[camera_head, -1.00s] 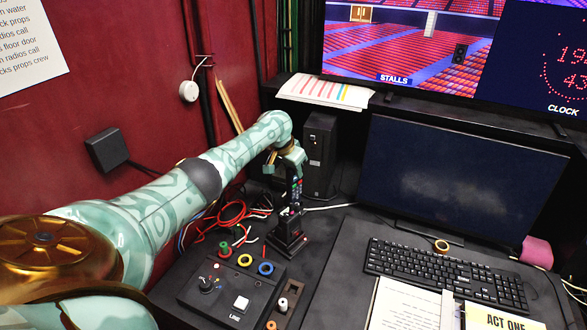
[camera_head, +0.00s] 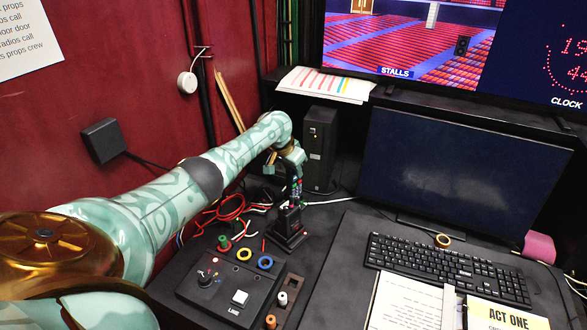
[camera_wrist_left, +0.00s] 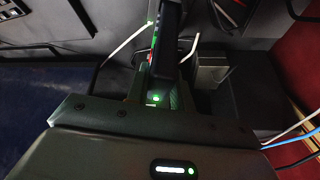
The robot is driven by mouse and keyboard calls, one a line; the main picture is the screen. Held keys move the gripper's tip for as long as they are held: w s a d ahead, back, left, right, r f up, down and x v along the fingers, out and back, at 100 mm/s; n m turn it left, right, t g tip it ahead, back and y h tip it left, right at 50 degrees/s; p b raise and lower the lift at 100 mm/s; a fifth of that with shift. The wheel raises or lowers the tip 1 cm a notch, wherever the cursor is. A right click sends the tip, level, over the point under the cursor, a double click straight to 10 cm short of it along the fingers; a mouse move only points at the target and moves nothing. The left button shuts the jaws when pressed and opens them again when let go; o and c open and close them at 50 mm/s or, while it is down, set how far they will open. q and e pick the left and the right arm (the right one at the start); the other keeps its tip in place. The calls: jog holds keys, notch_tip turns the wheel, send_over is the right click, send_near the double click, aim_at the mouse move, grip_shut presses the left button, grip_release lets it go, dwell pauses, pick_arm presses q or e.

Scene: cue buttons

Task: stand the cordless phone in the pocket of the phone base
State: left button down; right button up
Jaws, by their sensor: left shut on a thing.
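The dark cordless phone (camera_head: 295,190) stands about upright with its lower end at the phone base (camera_head: 286,241), a black block on the desk behind the control box. I cannot tell whether its lower end is inside the pocket, as the phone hides the opening. My left gripper (camera_head: 294,172) is shut on the phone's upper part. In the left wrist view the phone (camera_wrist_left: 168,38) shows as a dark bar between the fingers of my left gripper (camera_wrist_left: 168,65). My right gripper is not in view.
A control box (camera_head: 222,293) with knobs and coloured rings sits in front of the base. Red and white cables (camera_head: 225,210) lie to its left. A black speaker-like box (camera_head: 320,150) stands behind. The keyboard (camera_head: 450,268) and monitor (camera_head: 455,180) are to the right.

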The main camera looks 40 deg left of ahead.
pick_arm(q)
jog(key=shift+f, duration=0.1)
jog(key=c, duration=1.1)
grip_release()
jog(key=p+v, duration=0.4)
jog(key=v, duration=0.2)
jog(key=shift+w, duration=0.1)
jog(key=p+v, duration=0.2)
jog(key=v, duration=0.8)
